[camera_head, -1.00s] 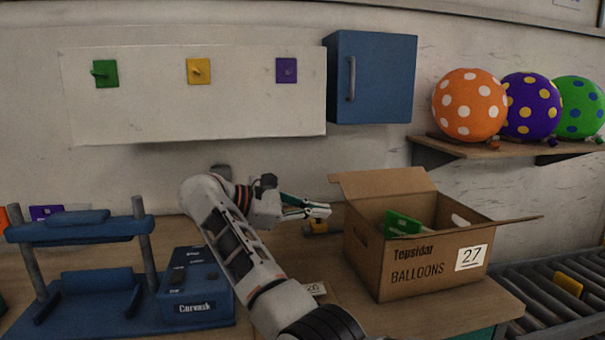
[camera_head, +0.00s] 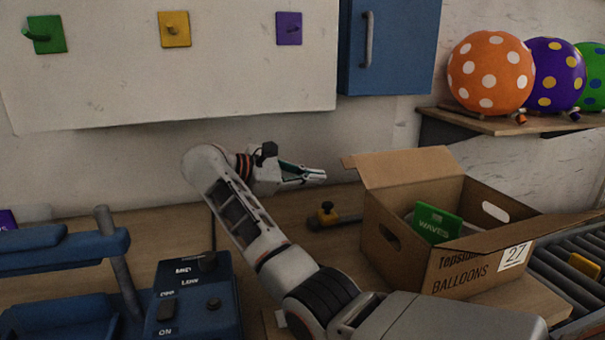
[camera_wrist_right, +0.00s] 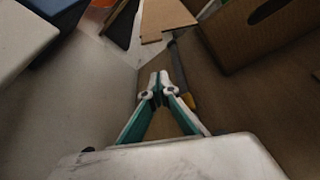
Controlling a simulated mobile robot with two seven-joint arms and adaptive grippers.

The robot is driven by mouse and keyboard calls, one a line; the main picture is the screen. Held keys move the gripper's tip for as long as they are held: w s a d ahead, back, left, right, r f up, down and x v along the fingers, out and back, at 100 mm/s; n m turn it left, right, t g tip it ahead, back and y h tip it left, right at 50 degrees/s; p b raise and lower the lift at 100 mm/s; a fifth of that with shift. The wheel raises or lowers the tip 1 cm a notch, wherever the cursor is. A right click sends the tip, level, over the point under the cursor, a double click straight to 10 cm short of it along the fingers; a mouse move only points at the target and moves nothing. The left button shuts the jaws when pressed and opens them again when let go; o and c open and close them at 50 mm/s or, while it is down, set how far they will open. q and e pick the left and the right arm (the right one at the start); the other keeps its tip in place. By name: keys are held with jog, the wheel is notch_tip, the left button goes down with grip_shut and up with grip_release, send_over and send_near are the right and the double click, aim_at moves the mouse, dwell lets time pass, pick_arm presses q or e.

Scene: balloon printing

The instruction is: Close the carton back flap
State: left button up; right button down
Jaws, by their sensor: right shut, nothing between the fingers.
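The open brown carton (camera_head: 395,255) stands on the table at the right, marked "BALLOONS" and "27". Its back flap (camera_head: 405,166) stands up and leans outward at the back left. The front flap (camera_head: 540,232) is folded outward. A green "WAVES" item (camera_head: 437,222) is inside. My right gripper (camera_head: 322,175) is shut and empty, left of the back flap and apart from it. In the right wrist view its fingertips (camera_wrist_right: 160,77) meet, with the carton side (camera_wrist_right: 250,40) at upper right. My left gripper is not in view.
A blue machine (camera_head: 195,295) with switches stands at the left front. A blue cabinet (camera_head: 410,45) hangs above. A roller conveyor (camera_head: 570,285) is at the right, and polka-dot balloons (camera_head: 490,72) sit on a shelf.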

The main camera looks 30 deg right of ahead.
pick_arm(q)
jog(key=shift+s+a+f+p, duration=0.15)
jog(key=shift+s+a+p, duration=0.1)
jog(key=shift+p, duration=0.55)
pick_arm(e)
jog(key=d, duration=0.1)
jog(key=s+d+r, duration=0.2)
jog(key=d, duration=0.1)
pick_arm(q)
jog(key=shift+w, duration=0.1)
pick_arm(e)
jog(key=shift+d, duration=0.1)
